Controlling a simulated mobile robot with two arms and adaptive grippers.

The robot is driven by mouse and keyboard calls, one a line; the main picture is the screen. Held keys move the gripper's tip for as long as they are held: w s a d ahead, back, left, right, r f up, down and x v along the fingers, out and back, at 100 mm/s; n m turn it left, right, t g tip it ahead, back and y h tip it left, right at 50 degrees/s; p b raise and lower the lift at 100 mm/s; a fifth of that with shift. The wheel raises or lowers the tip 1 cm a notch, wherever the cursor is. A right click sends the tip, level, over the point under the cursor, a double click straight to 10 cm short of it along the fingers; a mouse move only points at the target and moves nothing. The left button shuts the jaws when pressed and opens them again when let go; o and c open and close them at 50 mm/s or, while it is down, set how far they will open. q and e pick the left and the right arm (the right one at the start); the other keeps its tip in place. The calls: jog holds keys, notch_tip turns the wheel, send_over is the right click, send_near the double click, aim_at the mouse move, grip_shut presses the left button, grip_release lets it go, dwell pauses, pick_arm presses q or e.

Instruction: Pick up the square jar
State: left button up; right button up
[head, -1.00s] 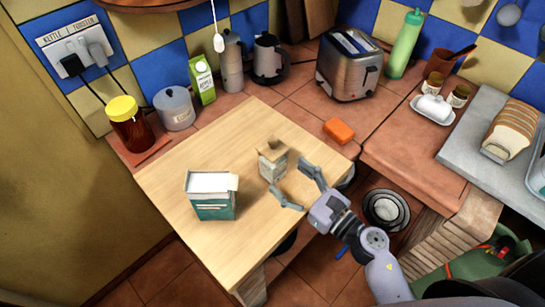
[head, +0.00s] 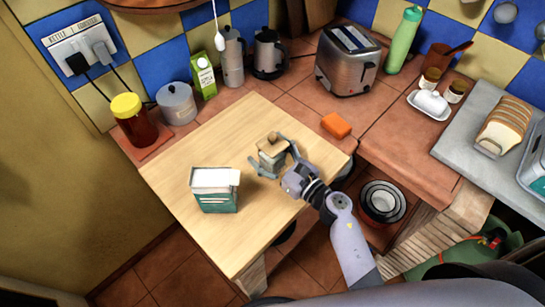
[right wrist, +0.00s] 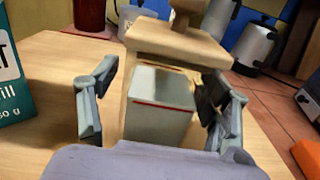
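The square jar (head: 271,154) is pale with a wooden lid and a round knob. It stands upright on the light wooden tabletop. My right gripper (head: 267,158) is open around it, one finger on each side. In the right wrist view the jar (right wrist: 160,103) stands between the two fingers of the gripper (right wrist: 158,105). A narrow gap shows at the left finger; the right finger is very close to the jar, and I cannot tell whether it touches. My left gripper is not in view.
A teal and white box (head: 215,198) stands left of the jar on the wooden tabletop (head: 190,155). An orange block (head: 336,125) lies at the back right. A yellow-lidded jar (head: 134,122), a canister (head: 177,104), a green carton (head: 203,76) and a toaster (head: 348,62) stand behind.

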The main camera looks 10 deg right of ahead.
jog(key=c, duration=1.5)
jog(key=shift+r, duration=0.1)
